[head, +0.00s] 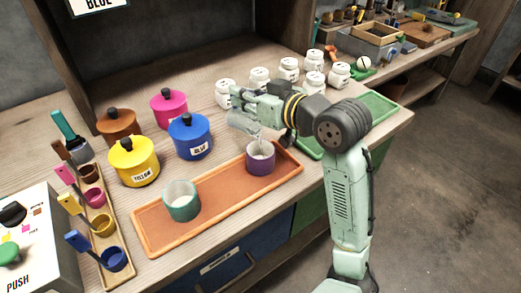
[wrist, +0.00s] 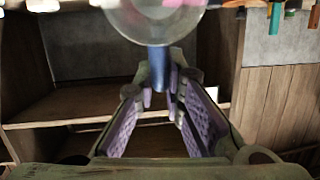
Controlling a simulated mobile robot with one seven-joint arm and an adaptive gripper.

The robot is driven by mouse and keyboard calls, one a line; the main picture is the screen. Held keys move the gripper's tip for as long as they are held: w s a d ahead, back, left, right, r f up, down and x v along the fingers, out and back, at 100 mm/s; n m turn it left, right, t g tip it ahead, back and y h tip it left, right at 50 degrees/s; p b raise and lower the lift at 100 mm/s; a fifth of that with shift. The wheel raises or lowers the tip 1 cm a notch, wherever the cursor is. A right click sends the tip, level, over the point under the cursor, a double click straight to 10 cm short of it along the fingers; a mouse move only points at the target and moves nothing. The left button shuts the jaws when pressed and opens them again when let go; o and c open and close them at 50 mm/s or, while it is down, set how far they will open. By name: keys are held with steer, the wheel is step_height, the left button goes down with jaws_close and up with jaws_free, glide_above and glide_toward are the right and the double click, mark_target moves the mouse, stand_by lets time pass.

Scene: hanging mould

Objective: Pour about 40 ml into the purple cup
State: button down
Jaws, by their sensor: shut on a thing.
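My gripper (head: 262,108) is shut on a clear vessel (head: 243,123) and holds it tilted just above the purple cup (head: 260,157). The cup stands upright near the right end of the orange tray (head: 222,203). A thin pale streak shows between the vessel and the cup; I cannot tell surely that it is liquid. The cup's inside looks pale, and its fill level is unclear. In the wrist view the round clear vessel (wrist: 155,22) lies beyond my fingertips (wrist: 160,85), with a blue part between them.
A teal cup (head: 181,200) stands on the tray's left half. Lidded yellow (head: 134,162), blue (head: 190,137), pink and brown pots stand behind. Several white jars (head: 289,69) stand behind my gripper. A green tray (head: 375,110) lies at right. A rack of small cups is at left.

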steer(key=shift+s+f+t+y+b, duration=0.1)
steer(key=shift+f+t+y+b, duration=0.35)
steer(key=shift+b, duration=0.95)
